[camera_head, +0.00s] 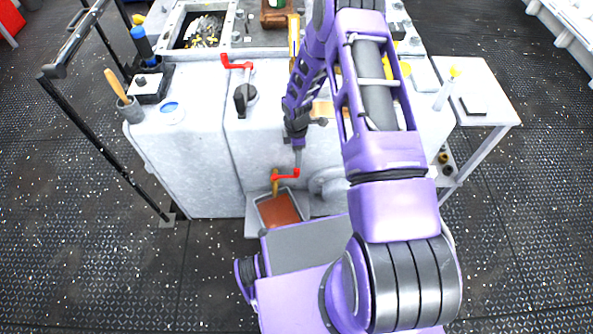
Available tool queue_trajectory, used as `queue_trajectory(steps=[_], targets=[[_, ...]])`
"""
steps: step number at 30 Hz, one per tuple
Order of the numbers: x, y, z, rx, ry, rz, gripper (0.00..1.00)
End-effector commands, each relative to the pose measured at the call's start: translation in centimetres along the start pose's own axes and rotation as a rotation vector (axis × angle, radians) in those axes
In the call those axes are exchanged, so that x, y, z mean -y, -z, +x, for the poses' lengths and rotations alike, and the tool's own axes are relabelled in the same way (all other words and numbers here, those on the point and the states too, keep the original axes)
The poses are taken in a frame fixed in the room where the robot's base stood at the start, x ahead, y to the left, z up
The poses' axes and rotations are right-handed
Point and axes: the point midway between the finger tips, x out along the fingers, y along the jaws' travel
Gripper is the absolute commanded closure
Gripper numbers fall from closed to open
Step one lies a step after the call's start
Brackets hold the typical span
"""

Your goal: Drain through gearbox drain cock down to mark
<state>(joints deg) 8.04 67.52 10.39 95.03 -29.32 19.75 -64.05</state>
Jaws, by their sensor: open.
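The gearbox drain cock (275,183) sits low on the front of the pale grey gearbox housing (200,140). It has a brass-coloured body and a red crank-like handle (287,177). A light tray (254,228) stands below it, with reddish-brown liquid covering its bottom. My gripper (298,158) points down in front of the housing, just above the right end of the red handle. It is open; I cannot tell whether it touches the handle. No level mark can be made out. A stream from the cock is too small to tell.
Another red handle (238,63) is on top of the housing, beside an open hatch (201,30) showing gears. A side table (480,88) stands at right and a black rail (105,140) at left. My arm hides the housing's right part. Deck at left is clear.

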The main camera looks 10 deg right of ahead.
Motion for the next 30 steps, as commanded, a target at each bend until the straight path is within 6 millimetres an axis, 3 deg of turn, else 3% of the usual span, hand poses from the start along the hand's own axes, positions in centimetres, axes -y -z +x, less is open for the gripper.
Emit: queue_trajectory(steps=[6,13,18,27,30], targets=[[0.1,0.0,5.1,0.001,0.002,0.000,0.40],[0.0,-0.1,8.6,0.001,0.000,0.000,0.40],[0.0,-0.1,9.7,0.002,-0.001,-0.001,0.40],[0.0,-0.1,9.9,0.001,-0.001,-0.001,0.40],[0.0,-0.1,9.9,0.001,0.000,-0.001,0.58]])
